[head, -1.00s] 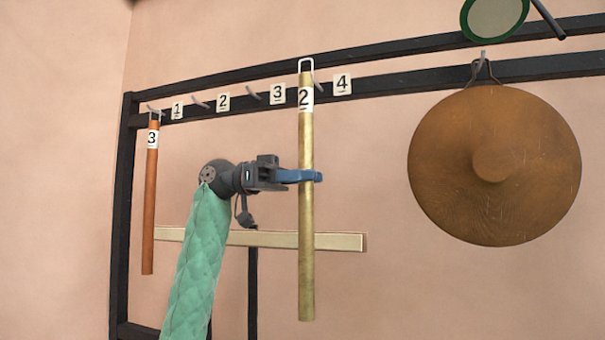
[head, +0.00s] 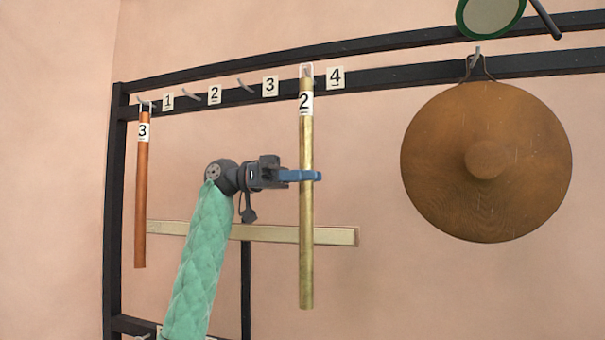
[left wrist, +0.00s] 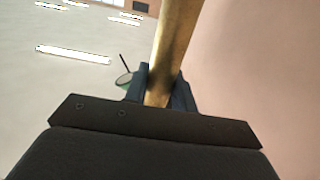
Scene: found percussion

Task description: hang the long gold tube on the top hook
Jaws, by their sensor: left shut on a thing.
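The long gold tube (head: 306,220) hangs upright, with a white label "2" near its top and a wire loop (head: 306,70) above it. My left gripper (head: 303,176) is shut on the tube at about mid-length. In the left wrist view the tube (left wrist: 174,45) runs between the fingers (left wrist: 160,88). The loop is at the upper dark rail (head: 425,74), just left of label "4" (head: 335,78). The hook there is mostly hidden behind the loop and tube top. I cannot tell whether the loop is around it. My right gripper is out of view.
A copper tube (head: 141,205) labelled "3" hangs at the leftmost hook. Hooks beside "2" (head: 192,96) and "3" (head: 246,87) are bare. A large brown gong (head: 450,190) hangs to the right. A pale wooden bar (head: 270,234) runs behind the gold tube.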

